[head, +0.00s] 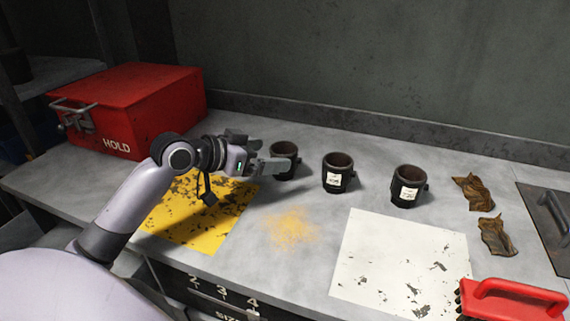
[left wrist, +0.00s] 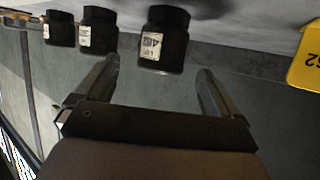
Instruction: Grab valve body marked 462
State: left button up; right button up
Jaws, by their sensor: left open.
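Three dark, cup-like valve bodies with white labels stand in a row on the grey bench. The leftmost valve body (head: 287,150) is partly hidden by my left gripper (head: 266,158). In the left wrist view, which is upside down, the nearest valve body (left wrist: 164,38) has a label that seems to read 462. It stands just beyond and between the spread fingers of my open, empty left gripper (left wrist: 158,72). The middle valve body (head: 338,174) and right valve body (head: 407,187) have labels too small to read. My right gripper is not in view.
A red HOLD box (head: 150,95) stands at the back left. A worn yellow mat (head: 200,225) and a white sheet (head: 385,255) lie in front. Crumpled brown rags (head: 474,193) lie right, with a red-handled brush (head: 510,295) at the front corner. A wall closes the back.

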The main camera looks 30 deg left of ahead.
aim_at(272, 153)
pick_arm(q)
jog(key=shift+x, duration=2.35)
jog(key=shift+a+f, duration=0.1)
jog(key=c, duration=1.3)
jog(key=shift+c, duration=0.4)
